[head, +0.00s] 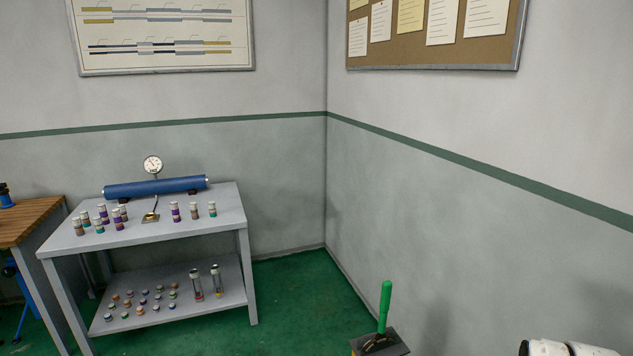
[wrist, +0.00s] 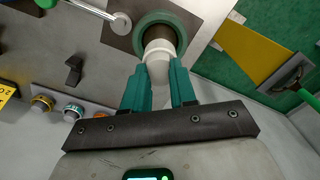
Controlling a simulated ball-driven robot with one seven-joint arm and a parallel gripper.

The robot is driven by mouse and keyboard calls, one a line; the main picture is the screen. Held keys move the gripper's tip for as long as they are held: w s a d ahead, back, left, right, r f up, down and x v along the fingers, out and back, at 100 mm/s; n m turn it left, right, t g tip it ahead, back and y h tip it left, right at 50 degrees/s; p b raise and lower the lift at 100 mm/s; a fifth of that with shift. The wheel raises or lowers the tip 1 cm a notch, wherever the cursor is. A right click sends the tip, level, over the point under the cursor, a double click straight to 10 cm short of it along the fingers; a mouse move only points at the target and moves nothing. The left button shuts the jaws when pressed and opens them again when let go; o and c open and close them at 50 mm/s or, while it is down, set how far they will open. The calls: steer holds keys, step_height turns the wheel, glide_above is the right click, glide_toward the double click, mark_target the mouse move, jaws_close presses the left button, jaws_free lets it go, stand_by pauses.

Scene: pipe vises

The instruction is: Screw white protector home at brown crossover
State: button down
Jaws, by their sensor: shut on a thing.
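In the wrist view my gripper (wrist: 160,76) has its two teal fingers shut on the white protector (wrist: 158,52), a short pale cylinder. The protector's far end meets, or overlaps in view, a dark brown round part (wrist: 157,33), which looks like the brown crossover. The brown part sits inside a green ring (wrist: 180,24) on a grey metal panel. I cannot tell how far the protector is threaded on. The head view shows neither the protector, the crossover nor my gripper's fingers.
A green-handled lever (head: 385,308) stands low in the head view. A grey table (head: 200,222) with several small capped cylinders stands farther off. Green floor (head: 295,290) lies between.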

stand_by(0.4)
steer(key=m, duration=0.8)
steer(key=c, duration=1.1)
jaws_free()
steer(key=shift+c, duration=0.2)
